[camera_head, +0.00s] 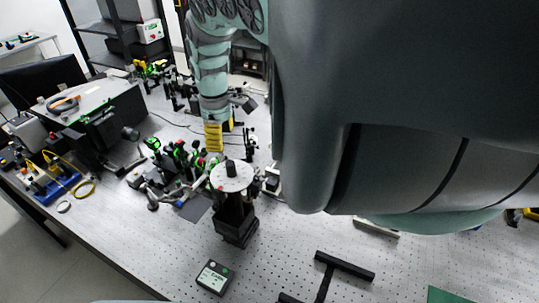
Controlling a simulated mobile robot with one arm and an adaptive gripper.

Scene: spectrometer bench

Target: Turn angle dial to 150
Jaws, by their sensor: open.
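The angle dial (231,177) is a white disc with a black knob (231,167) in its middle. It sits on top of a black square post (235,215) standing upright on the bench. The dial's scale marks are too small to read. My gripper (226,123) is open, at the end of my teal and grey arm, above and behind the dial in the picture. It appears apart from the knob, and its fingertips are hard to make out against the clutter.
A small box with a display (213,277) lies in front of the post. Several optical mounts (180,155) crowd the left. A black T-shaped bar (345,266) lies at front right. The perforated bench (280,240) is bare between them. My large arm link hides much of the right.

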